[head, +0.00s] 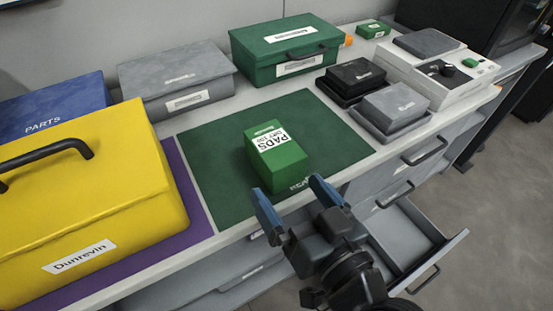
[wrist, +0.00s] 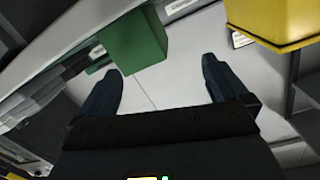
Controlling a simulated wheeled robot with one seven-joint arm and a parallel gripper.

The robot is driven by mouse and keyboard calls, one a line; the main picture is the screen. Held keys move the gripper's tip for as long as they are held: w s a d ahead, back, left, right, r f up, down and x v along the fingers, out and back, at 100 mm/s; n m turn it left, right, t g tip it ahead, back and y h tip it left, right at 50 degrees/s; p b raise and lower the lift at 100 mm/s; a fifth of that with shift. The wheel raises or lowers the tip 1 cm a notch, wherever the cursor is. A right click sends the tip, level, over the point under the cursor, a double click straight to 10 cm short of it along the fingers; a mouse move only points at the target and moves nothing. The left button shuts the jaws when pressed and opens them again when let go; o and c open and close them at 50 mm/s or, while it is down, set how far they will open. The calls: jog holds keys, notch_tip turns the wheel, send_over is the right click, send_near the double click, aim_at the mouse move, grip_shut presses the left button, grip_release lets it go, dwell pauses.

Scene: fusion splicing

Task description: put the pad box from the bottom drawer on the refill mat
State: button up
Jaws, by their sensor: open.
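The green pad box (head: 277,157), with a white "PADS" label, stands on the dark green refill mat (head: 218,162) near its front edge. In the wrist view a green box (wrist: 136,42) shows beyond the fingers. My gripper (head: 294,199) is open and empty, with blue fingertips, just in front of the pad box and apart from it; it also shows in the wrist view (wrist: 162,82). The bottom drawer (head: 408,238) at the right stands pulled open, and the part of it in view looks empty. My gripper and arm hide part of the drawer and the counter front.
A yellow case (head: 85,200) stands on a purple mat (head: 187,205) at left. Blue (head: 50,108), grey (head: 178,82) and green (head: 285,50) cases line the back. Black (head: 355,77) and grey (head: 396,105) boxes sit in trays right of the mat, near a white device (head: 440,75).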

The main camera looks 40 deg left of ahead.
aim_at(279, 149)
jog(key=w+n, duration=0.1)
jog(key=w+n+b, duration=0.1)
jog(key=n, duration=0.1)
jog(key=shift+w+a+f+y+b, duration=0.1)
jog(key=shift+w+f+y+b, duration=0.2)
jog(key=shift+f, duration=0.1)
jog(key=shift+w+a+r+n, duration=0.15)
jog(key=shift+a+r+n, duration=0.15)
jog(key=shift+a, duration=0.25)
jog(key=x, duration=0.2)
jog(key=p+x, duration=0.1)
jog(key=x, duration=0.1)
jog(key=p+x, duration=0.1)
jog(key=x, duration=0.1)
jog(key=shift+w+d+r, duration=0.1)
jog(key=shift+w+r, duration=0.15)
jog(key=shift+w+a+f, duration=0.1)
jog(key=shift+w+a, duration=0.1)
jog(key=shift+a, duration=0.3)
jog(key=shift+c, duration=0.3)
jog(key=c, duration=1.1)
jog(key=shift+o, duration=0.2)
